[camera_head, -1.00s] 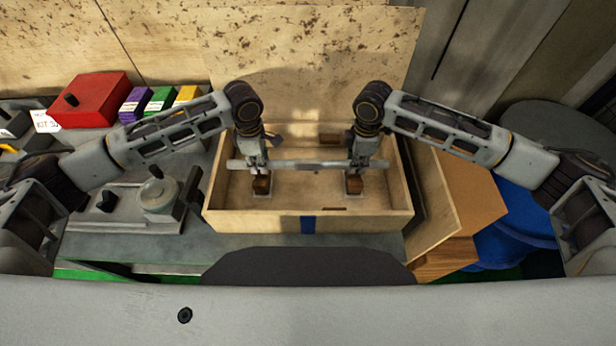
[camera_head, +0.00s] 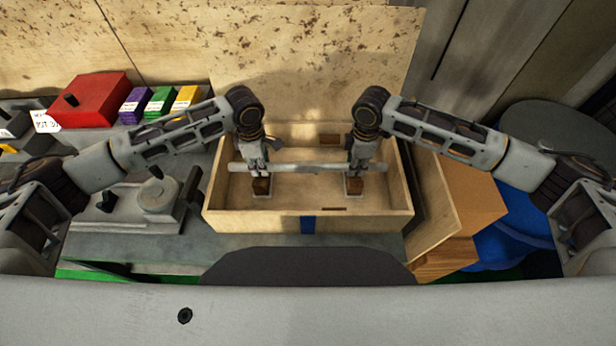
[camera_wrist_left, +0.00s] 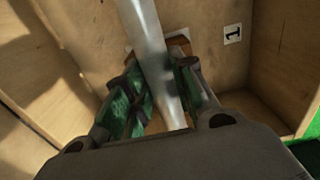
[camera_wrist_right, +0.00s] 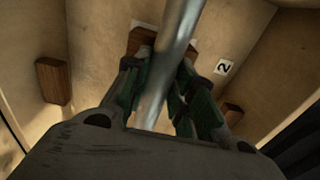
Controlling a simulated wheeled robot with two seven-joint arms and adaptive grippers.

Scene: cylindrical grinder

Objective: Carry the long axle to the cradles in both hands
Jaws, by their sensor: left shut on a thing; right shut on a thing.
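The long axle (camera_head: 310,168) is a smooth grey metal bar, lying roughly level across the inside of an open wooden box (camera_head: 260,224). My left gripper (camera_head: 257,170) is shut on the axle near its left end; the bar also shows between its green fingers in the left wrist view (camera_wrist_left: 146,42). My right gripper (camera_head: 355,168) is shut on it near its right end; the right wrist view shows the bar (camera_wrist_right: 176,40) too. Below are brown wooden blocks, left (camera_head: 261,187) and right (camera_head: 354,186), perhaps the cradles. Whether the axle touches them I cannot tell.
The box's walls surround both grippers closely. Labels 1 (camera_wrist_left: 232,34) and 2 (camera_wrist_right: 223,67) mark its floor. A grey fixture (camera_head: 150,200) stands left of the box, a red case (camera_head: 96,100) behind it. A wooden panel (camera_head: 320,60) rises behind.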

